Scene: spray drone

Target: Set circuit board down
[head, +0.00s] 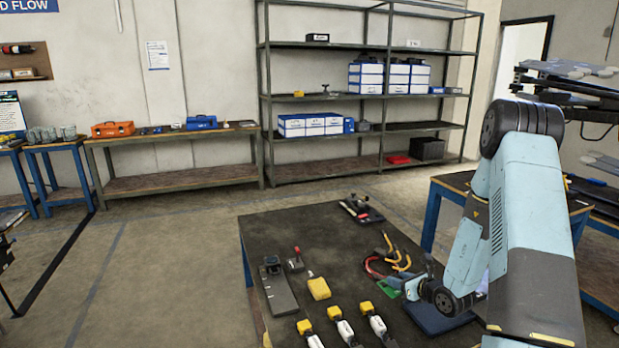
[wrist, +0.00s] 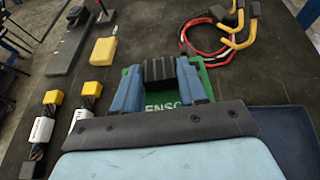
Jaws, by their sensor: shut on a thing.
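The green circuit board (wrist: 206,80) is in my gripper in the wrist view, with a black ribbed block between the two blue fingers. My gripper (wrist: 158,72) is shut on the board by this block. In the head view a green edge of the board (head: 387,289) shows at the left of my gripper (head: 408,286), low over the dark tabletop (head: 300,232). I cannot tell whether the board touches the table. The fingers and wrist hide much of it. A dark blue mat (wrist: 285,135) lies to the right of the board; it also shows in the head view (head: 432,320).
A red and yellow cable bundle (head: 398,258) lies just beyond the board. A yellow block (head: 318,288), a dark grey bar (head: 278,290) and several yellow-ended connectors (head: 342,328) lie to the left. A black part (head: 362,208) is at the far end.

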